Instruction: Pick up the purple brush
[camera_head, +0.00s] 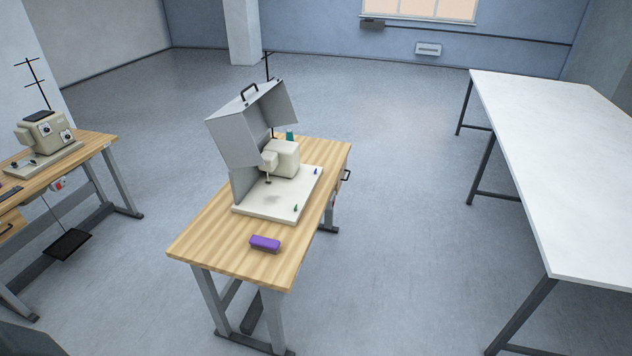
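The purple brush (265,243) is a small block-shaped thing. It lies flat near the front end of a wooden table (205,243) in the middle of the head view. Bare wood surrounds it, and nothing touches it from above. Neither of my grippers shows in the head view.
A machine (283,158) with a raised grey cover (237,132) stands on a white base behind the brush. A long white table (560,150) stands at right. Another wooden table with a sewing machine (45,132) stands at left. Open floor (400,250) lies between the middle and right tables.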

